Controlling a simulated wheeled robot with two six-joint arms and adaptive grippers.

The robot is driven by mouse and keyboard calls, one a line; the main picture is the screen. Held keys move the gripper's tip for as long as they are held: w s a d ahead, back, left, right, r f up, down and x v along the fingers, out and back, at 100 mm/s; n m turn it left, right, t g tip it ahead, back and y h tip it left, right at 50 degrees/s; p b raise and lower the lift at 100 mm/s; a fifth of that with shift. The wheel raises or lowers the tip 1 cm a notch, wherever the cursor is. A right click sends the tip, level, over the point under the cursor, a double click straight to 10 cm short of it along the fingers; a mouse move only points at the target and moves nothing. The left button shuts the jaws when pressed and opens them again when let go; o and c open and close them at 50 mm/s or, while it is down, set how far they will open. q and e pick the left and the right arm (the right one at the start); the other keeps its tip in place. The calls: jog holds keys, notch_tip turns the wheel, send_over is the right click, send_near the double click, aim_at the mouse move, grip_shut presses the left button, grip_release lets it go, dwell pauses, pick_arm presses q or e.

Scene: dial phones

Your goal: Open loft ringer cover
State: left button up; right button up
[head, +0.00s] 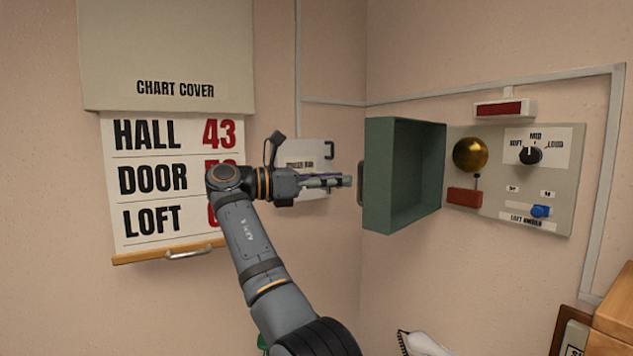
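The loft ringer panel (571,190) is on the right wall, with a label at its bottom that seems to read LOFT RINGER. Its green box-shaped cover (403,131) stands swung out at the panel's left side, with its hollow inside facing the panel. The cover's handle (360,184) is on its left face.
The panel bears a brass bell (470,154), a black dial (530,154) and a blue knob (541,211). A chart (180,155) listing HALL, DOOR and LOFT hangs left under a chart cover (170,55). A wooden box (612,315) stands at lower right.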

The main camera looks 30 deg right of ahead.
jog(key=a, duration=0.6)
jog(key=shift+w+a, duration=0.25)
jog(key=shift+a, duration=0.05)
jog(key=shift+a, duration=0.15)
